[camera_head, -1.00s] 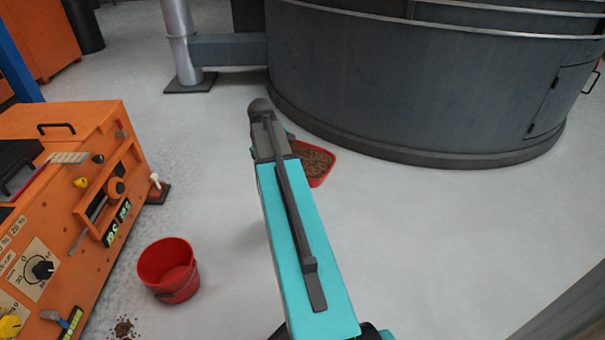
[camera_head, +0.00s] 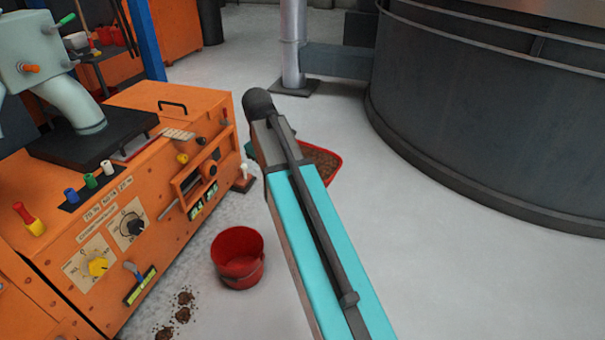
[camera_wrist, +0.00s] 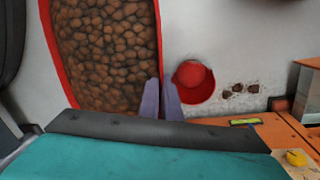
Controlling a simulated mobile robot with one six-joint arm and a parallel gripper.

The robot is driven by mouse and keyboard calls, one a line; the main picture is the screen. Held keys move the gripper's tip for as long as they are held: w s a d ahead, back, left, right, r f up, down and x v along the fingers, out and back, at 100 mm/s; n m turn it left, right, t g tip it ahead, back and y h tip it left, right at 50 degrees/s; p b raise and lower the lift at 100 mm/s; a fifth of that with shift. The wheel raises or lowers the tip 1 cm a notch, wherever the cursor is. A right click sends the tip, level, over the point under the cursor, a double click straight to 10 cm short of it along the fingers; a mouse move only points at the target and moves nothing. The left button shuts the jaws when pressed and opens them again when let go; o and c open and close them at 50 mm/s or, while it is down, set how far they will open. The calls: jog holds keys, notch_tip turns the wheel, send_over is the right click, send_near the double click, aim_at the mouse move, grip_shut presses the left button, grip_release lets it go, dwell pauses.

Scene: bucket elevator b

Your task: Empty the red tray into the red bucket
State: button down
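The red tray (camera_head: 336,172) is full of brown lumps and partly hidden behind my arm in the head view. In the wrist view the tray (camera_wrist: 51,45) fills the upper left, with its right rim running down between my gripper's (camera_wrist: 161,97) two fingers. My gripper is shut on that rim, and the tray moves with the arm. The red bucket (camera_head: 238,272) stands upright on the floor, left of my arm and apart from the tray. In the wrist view the bucket (camera_wrist: 192,82) is right of the fingers. No lumps show in it.
An orange control machine (camera_head: 150,215) with knobs and levers stands left of the bucket. A few brown lumps (camera_head: 183,314) lie on the floor near its base. A large grey round tank (camera_head: 470,120) stands at the right. The floor (camera_head: 470,270) at front right is clear.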

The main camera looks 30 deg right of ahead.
jog(key=a+r+n, duration=0.1)
jog(key=a+r, duration=0.1)
jog(key=a, duration=0.4)
jog(key=a+r, duration=0.2)
jog(key=a, duration=0.5)
jog(key=shift+s+r+n, duration=0.15)
jog(key=shift+r+n, duration=0.2)
jog(key=shift+n, duration=0.05)
jog(key=shift+a, duration=0.1)
